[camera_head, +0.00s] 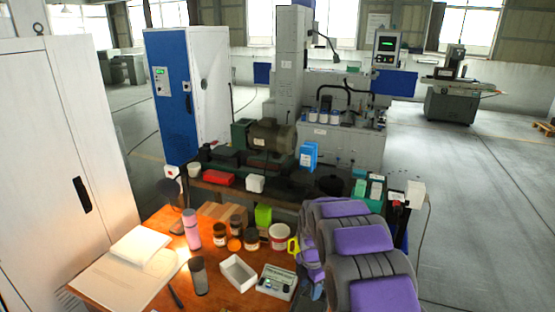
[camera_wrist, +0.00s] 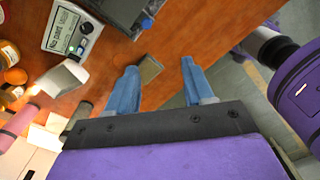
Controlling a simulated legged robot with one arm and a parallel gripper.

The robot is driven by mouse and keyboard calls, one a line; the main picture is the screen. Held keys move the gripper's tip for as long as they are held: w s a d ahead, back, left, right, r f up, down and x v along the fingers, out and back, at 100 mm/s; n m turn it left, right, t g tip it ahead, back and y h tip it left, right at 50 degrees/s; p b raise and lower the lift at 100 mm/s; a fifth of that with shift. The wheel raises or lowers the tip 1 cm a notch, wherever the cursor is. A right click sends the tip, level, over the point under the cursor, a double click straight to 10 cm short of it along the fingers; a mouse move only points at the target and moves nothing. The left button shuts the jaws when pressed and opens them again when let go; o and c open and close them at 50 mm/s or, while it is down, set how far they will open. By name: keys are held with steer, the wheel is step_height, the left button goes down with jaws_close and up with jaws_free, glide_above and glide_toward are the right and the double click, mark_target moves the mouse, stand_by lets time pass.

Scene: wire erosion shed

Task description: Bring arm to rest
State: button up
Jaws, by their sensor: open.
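My arm (camera_head: 365,262), with purple and dark grey links, is folded at the lower right of the head view, over the right side of the wooden table (camera_head: 220,293). In the wrist view my gripper (camera_wrist: 157,78) has two blue fingers spread wide apart. Nothing is held between them. A small brownish block (camera_wrist: 149,69) shows beyond the fingers, near the table edge; I cannot tell its distance from them. In the head view my arm mostly hides the gripper.
A cabinet (camera_head: 65,160) stands left.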

steer(key=s+d+r+m+b, duration=0.1)
steer(key=s+r+m, duration=0.5)
steer(key=s, duration=0.4)
steer(key=s+d+r+m+b, duration=0.1)
steer(key=s+d+r+m, duration=0.1)
steer(key=s+r+m, duration=0.6)
steer(key=s+m+g+b, duration=0.1)
steer(key=s+m, duration=0.8)
steer(key=s, duration=1.5)
steer(key=shift+s+d+m+g, duration=0.15)
steer(key=shift+s+m+g, duration=0.15)
steer(key=shift+m, duration=0.1)
